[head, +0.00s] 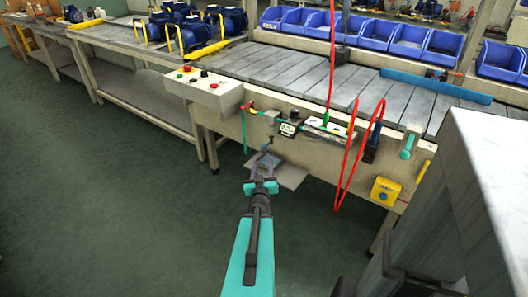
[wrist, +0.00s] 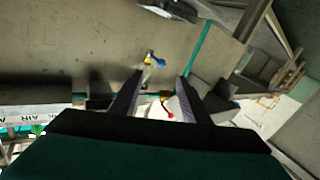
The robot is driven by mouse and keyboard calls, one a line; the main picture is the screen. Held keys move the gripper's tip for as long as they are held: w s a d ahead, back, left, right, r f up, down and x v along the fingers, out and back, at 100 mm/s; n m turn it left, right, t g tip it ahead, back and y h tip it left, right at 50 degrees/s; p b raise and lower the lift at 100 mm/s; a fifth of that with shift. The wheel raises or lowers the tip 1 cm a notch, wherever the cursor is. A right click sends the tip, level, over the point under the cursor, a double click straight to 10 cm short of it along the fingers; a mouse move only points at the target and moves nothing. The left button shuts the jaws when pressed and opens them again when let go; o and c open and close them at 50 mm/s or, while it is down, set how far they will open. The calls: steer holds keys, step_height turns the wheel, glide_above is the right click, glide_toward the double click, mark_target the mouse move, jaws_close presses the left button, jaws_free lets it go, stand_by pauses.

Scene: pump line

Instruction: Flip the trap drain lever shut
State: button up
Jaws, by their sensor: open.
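My gripper (head: 264,166) is open in front of the bench's front panel, below the grey air unit (head: 270,117). Its two dark fingers are spread and empty in the wrist view (wrist: 160,76). A small fitting with a blue lever (wrist: 154,58) shows just beyond and between the fingertips there. It looks like the trap drain, apart from both fingers as far as I can tell. The lever's exact angle is too small to read. A small red-tipped part (wrist: 169,113) also shows between the fingers.
A gauge box (head: 288,129) and a looped red hose (head: 345,165) are right of my gripper. A control box with buttons (head: 205,90) is upper left. A yellow box (head: 385,190) is farther right. A pale plate (head: 285,172) lies behind my gripper. Green floor is open at left.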

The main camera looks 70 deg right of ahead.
mark_target(264, 148)
steer(key=b+x, duration=0.4)
steer(key=b, duration=0.1)
steer(key=shift+d+f, duration=0.1)
steer(key=shift+d, duration=0.3)
steer(key=b+x, duration=0.1)
steer(key=b, duration=0.7)
steer(key=shift+w+d, duration=0.1)
steer(key=shift+d, duration=0.3)
steer(key=b, duration=0.8)
steer(key=shift+w+d, duration=0.2)
steer(key=shift+w, duration=0.05)
steer(key=shift+b+x, duration=1.85)
steer(key=shift+x, duration=0.95)
